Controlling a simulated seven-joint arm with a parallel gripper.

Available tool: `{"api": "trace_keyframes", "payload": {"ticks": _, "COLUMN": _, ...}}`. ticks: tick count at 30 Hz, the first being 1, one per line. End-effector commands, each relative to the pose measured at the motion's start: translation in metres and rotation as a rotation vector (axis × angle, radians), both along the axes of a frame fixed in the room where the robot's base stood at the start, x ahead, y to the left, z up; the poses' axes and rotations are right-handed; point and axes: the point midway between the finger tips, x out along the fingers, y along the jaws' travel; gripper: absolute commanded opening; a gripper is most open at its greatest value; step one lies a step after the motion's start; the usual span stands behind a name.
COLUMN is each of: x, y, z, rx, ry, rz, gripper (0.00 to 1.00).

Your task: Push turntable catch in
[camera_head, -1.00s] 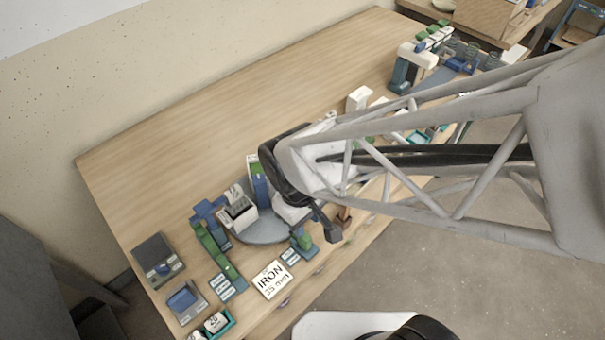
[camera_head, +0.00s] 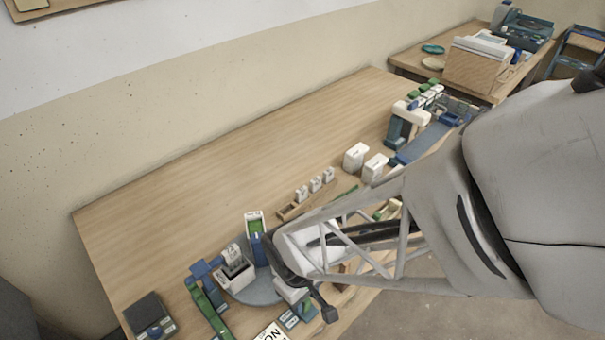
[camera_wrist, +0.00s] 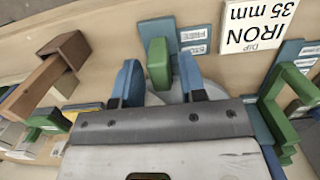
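The turntable (camera_head: 256,294) is a grey disc at the front edge of the bench in the head view. A sliver of its disc shows between my fingers in the wrist view. The green catch (camera_wrist: 158,64) stands on a blue plate (camera_wrist: 188,40) with white labels, just off the disc. It also shows in the head view (camera_head: 309,309), partly hidden by my wrist. My gripper (camera_wrist: 158,72) has two blue fingers held apart, one on each side of the catch, with visible gaps. I cannot tell whether either finger touches it. In the head view my wrist hides the fingers.
A white bucket (camera_head: 236,274) and a blue-green holder (camera_head: 255,232) stand on the turntable. A green lever (camera_wrist: 278,105) lies to the right in the wrist view, near the IRON 35 mm card (camera_wrist: 254,24). A brown wooden bracket (camera_wrist: 48,72) is to the left.

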Motion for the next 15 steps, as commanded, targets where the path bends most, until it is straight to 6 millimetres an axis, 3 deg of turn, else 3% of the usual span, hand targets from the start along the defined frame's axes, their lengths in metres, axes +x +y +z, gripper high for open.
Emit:
{"api": "trace_keyframes", "payload": {"ticks": 6, "x": 0.0000, "y": 0.0000, "z": 0.0000, "rx": 0.000, "ry": 0.000, "rz": 0.000, "gripper": 0.38}}
{"api": "trace_keyframes", "payload": {"ticks": 13, "x": 0.0000, "y": 0.0000, "z": 0.0001, "rx": 0.000, "ry": 0.000, "rz": 0.000, "gripper": 0.03}}
{"api": "trace_keyframes", "payload": {"ticks": 15, "x": 0.0000, "y": 0.0000, "z": 0.0001, "rx": 0.000, "ry": 0.000, "rz": 0.000, "gripper": 0.00}}
